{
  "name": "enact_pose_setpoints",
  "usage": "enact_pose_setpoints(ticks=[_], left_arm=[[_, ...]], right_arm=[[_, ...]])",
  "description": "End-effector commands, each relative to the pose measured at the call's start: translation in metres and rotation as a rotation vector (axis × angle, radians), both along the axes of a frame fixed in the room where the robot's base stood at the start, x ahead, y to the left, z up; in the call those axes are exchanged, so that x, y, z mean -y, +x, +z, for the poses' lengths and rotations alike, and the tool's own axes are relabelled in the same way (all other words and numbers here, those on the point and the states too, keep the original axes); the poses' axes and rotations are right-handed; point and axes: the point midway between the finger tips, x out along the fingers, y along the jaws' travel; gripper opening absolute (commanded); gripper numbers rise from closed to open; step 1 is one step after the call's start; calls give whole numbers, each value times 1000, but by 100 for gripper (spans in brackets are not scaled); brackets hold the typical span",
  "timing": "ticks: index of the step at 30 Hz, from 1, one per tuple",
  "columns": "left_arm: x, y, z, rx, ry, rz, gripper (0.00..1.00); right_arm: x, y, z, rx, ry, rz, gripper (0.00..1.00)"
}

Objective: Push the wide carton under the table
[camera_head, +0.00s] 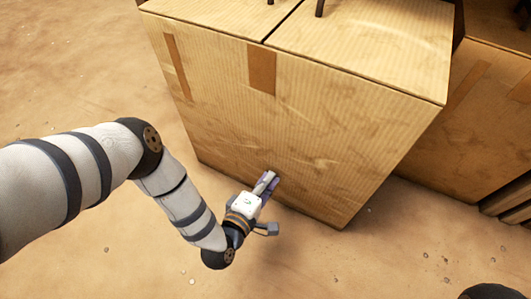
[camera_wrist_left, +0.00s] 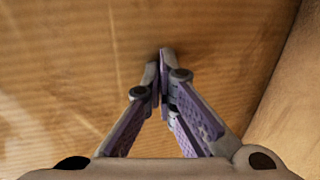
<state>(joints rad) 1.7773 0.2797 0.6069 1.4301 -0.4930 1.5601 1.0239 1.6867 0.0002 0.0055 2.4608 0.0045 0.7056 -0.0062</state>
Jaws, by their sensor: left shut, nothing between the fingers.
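The wide carton (camera_head: 310,125) is a large tan cardboard box standing on the sandy floor, with brown tape on its front face and a seam along its top. My left gripper (camera_head: 272,174) is at the lower part of its front face, fingers shut with nothing between them. In the left wrist view the closed fingertips (camera_wrist_left: 163,52) point at the carton's face (camera_wrist_left: 60,70), which fills most of the picture; I cannot tell whether they touch it. The table is not clearly seen; only thin dark legs show on top of the carton. My right gripper is not in view.
Another cardboard box (camera_head: 480,120) stands close to the right of the carton, with slatted wood (camera_head: 508,200) at the right edge. The sandy floor (camera_head: 75,85) is open to the left and in front.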

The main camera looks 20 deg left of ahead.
Motion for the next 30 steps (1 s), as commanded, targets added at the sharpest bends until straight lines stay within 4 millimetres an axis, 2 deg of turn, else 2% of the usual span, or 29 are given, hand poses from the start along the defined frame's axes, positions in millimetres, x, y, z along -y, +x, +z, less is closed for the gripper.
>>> enact_pose_setpoints(ticks=[13, 30], left_arm=[[3, 43, 1, 4, 0, 2, 0], [6, 95, 2, 5, -1, 3, 0]], right_arm=[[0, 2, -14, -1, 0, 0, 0], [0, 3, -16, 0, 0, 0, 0]])
